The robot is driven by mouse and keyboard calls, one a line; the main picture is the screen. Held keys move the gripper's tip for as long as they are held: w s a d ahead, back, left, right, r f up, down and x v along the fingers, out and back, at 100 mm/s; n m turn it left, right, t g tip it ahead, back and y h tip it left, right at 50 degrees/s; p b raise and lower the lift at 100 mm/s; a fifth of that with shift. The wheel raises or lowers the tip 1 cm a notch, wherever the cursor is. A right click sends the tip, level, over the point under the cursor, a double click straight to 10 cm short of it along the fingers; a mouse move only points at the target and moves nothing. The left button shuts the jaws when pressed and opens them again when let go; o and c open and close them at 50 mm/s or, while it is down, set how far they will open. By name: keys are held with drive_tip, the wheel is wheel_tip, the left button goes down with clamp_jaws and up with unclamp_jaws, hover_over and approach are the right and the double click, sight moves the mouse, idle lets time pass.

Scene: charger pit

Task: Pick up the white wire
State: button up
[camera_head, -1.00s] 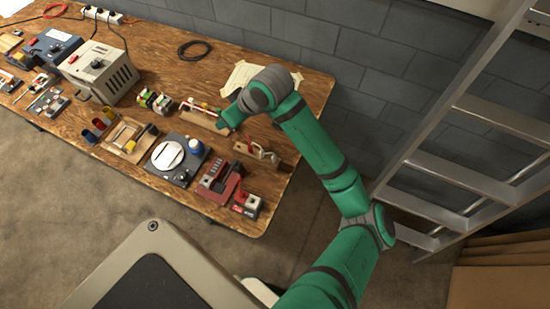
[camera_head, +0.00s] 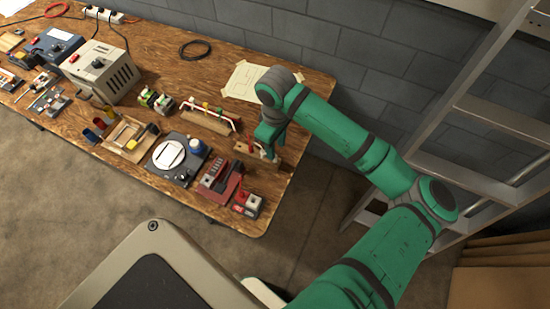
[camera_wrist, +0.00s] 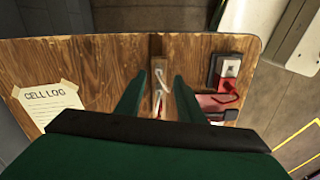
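The white wire (camera_wrist: 159,76) shows in the wrist view as a pale, bent piece on a narrow wooden block (camera_wrist: 157,46). The block stands near the right end of the workbench (camera_head: 262,222); in the head view my gripper largely hides it and the wire. My gripper (camera_wrist: 160,79) points down over the block. Its two green fingers are spread apart, one on each side of the block in the wrist view, with the wire showing between them. Contact with the wire cannot be made out.
Another wooden rack (camera_head: 207,120) with coloured tops is behind to the left. A paper sheet (camera_head: 250,80) lies behind. A ladder (camera_head: 480,130) stands at the right.

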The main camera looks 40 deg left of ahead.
sight(275, 161)
drive_tip(key=shift+w+a+f, duration=0.1)
drive_tip(key=shift+a+f, duration=0.05)
drive_tip(key=shift+f, duration=2.6)
clamp_jaws()
drive_tip(key=shift+a, duration=0.1)
